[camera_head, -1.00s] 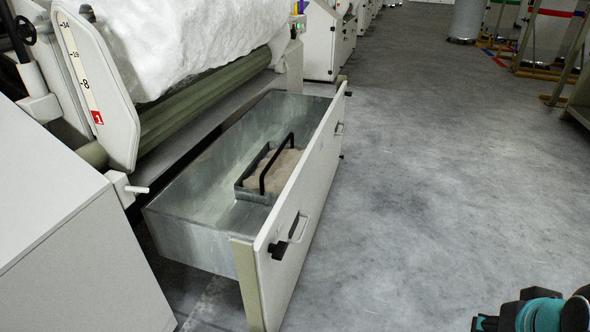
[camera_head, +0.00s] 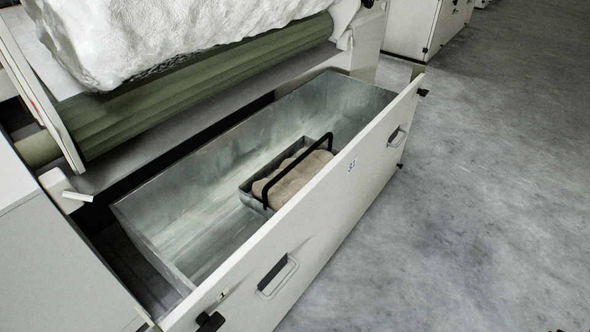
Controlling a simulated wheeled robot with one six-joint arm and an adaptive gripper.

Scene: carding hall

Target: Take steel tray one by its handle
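The steel tray (camera_head: 249,196) stands inside a large open metal drawer (camera_head: 185,170), close to the inner side of its front panel. It is a small grey rectangular tray filled with beige, lumpy fibre-like material (camera_head: 287,184). A black bar handle (camera_head: 292,170) arches over it lengthwise. The drawer front hides the tray's near lower side. No number shows on the tray. My gripper is not in view.
The white drawer front (camera_head: 340,205) carries black and metal pull handles (camera_head: 276,275). A green roller (camera_head: 190,85) with white fibre (camera_head: 150,40) above it overhangs the drawer's back. A white cabinet (camera_head: 40,260) stands at left. The grey floor (camera_head: 490,180) at right is clear.

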